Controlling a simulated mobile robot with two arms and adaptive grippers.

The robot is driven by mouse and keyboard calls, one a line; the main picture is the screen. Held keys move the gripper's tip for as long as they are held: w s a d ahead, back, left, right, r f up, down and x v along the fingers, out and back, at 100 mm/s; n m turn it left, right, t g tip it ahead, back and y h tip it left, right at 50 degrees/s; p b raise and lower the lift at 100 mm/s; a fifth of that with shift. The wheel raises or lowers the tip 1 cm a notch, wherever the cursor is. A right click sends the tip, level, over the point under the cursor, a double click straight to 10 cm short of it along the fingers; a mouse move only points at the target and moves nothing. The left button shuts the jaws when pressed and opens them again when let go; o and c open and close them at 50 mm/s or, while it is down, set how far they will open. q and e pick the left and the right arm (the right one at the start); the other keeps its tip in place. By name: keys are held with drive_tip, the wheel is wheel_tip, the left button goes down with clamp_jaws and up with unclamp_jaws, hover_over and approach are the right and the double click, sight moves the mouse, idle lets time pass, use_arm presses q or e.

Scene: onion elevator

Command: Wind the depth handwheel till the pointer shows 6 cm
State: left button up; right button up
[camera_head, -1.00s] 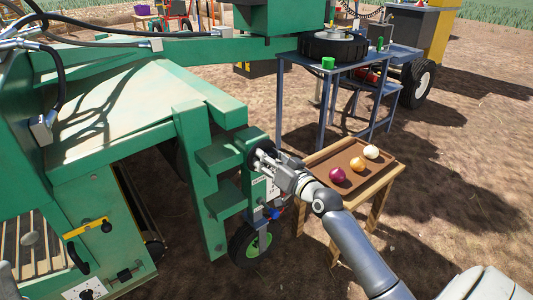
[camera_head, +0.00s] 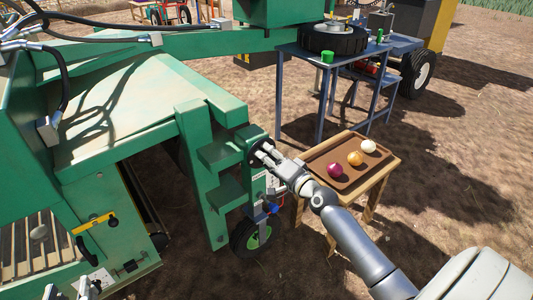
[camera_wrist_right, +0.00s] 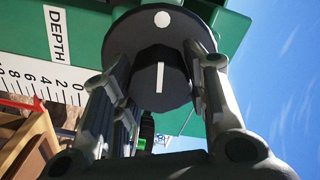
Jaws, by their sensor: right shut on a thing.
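The depth handwheel (camera_head: 257,152) is a black wheel on the green machine's post. In the right wrist view, its dark disc (camera_wrist_right: 124,40) has a white dot at the top, and its hub (camera_wrist_right: 160,90) has a near-vertical white line. My right gripper (camera_head: 266,155) is shut on the handwheel, with a finger on either side of the hub. A white DEPTH scale (camera_wrist_right: 35,82) with numerals from 0 upward is at the left.
A small wooden table (camera_head: 378,178) with a brown tray (camera_head: 318,165) of several onions stands close to the right of my right gripper. A small wheel (camera_head: 252,238) is below the handwheel. A blue bench (camera_head: 345,58) is behind. Bare soil lies at right.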

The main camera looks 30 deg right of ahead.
use_arm(q)
drive_tip(key=shift+s+a+f+g+y, duration=0.2)
drive_tip(key=shift+f+g, duration=0.25)
drive_tip(key=shift+f, duration=0.25)
drive_tip(key=shift+s+a+f+g+y, duration=0.1)
drive_tip(key=shift+s+f+g, duration=0.1)
drive_tip(key=shift+f+g, duration=0.35)
use_arm(e)
drive_tip(key=shift+d+m, duration=0.1)
drive_tip(key=shift+m, duration=1.1)
use_arm(q)
drive_tip(key=shift+f, duration=0.1)
use_arm(e)
drive_tip(key=o, duration=1)
drive_tip(key=shift+o, duration=0.2)
drive_tip(key=s, duration=1.2)
drive_tip(key=shift+d, duration=0.45)
